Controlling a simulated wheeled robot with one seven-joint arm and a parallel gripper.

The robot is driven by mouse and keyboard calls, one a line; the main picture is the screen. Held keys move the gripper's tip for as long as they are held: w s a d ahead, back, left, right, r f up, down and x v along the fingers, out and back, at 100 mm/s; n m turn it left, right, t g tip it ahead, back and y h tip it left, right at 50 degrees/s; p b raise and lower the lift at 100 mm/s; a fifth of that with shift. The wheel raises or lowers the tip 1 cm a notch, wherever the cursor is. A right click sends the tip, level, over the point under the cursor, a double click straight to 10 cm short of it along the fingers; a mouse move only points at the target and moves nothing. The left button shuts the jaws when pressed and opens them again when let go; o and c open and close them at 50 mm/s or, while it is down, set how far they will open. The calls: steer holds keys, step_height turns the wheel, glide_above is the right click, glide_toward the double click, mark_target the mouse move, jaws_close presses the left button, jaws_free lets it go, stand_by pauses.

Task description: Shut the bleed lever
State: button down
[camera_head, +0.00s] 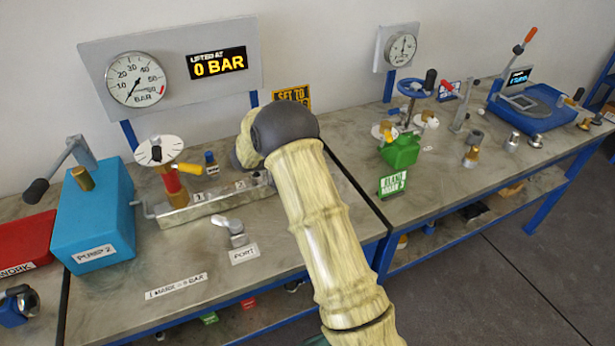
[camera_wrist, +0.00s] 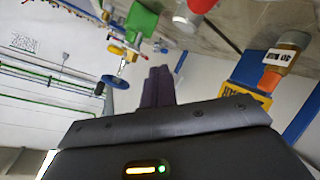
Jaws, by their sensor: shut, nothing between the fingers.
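My gripper (camera_wrist: 160,86) shows in the wrist view as two dark purple fingers, shut together with nothing between them. In the head view my arm's pale links hide it. No lever is clearly labelled as the bleed. A yellow-handled lever (camera_head: 187,168) sticks out beside the red and brass post (camera_head: 172,183) on the metal manifold block (camera_head: 215,202). A small metal lever (camera_head: 235,230) stands on the bench by the PORT label. My arm covers the right end of the manifold, so anything there is hidden. The fingers touch nothing that I can see.
A blue pump box (camera_head: 97,215) with a raised black-ended handle stands left. The panel gauge (camera_head: 136,79) sits beside a 0 BAR display (camera_head: 217,63). A green block (camera_head: 400,150) with a blue handwheel stands on the right bench. The front bench is mostly clear.

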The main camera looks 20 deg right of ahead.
steer(key=s+d+f+m+t+y+b, duration=0.25)
steer(key=s+d+f+y, duration=0.4)
steer(key=y, duration=0.35)
steer(key=s+a+r+m+t+y+b, duration=0.1)
steer(key=s+r+m+t+y+b, duration=0.2)
steer(key=s+y, duration=0.5)
step_height(320, 180, up, 3)
steer(key=shift+s+a+f+t+b, duration=0.1)
steer(key=shift+s+a+t+b, duration=0.25)
steer(key=shift+s, duration=0.6)
steer(key=shift+w+d+m, duration=0.1)
steer(key=shift+m, duration=0.15)
steer(key=p+x, duration=0.1)
steer(key=x, duration=0.3)
steer(key=p+x, duration=0.1)
steer(key=x, duration=0.4)
steer(key=r+p+x, duration=0.1)
steer(key=x, duration=0.3)
steer(key=shift+w+a+f, duration=0.1)
steer(key=shift+w+a, duration=0.25)
steer(key=shift+w, duration=0.25)
steer(key=shift+d+f+b, duration=0.1)
steer(key=shift+b, duration=0.3)
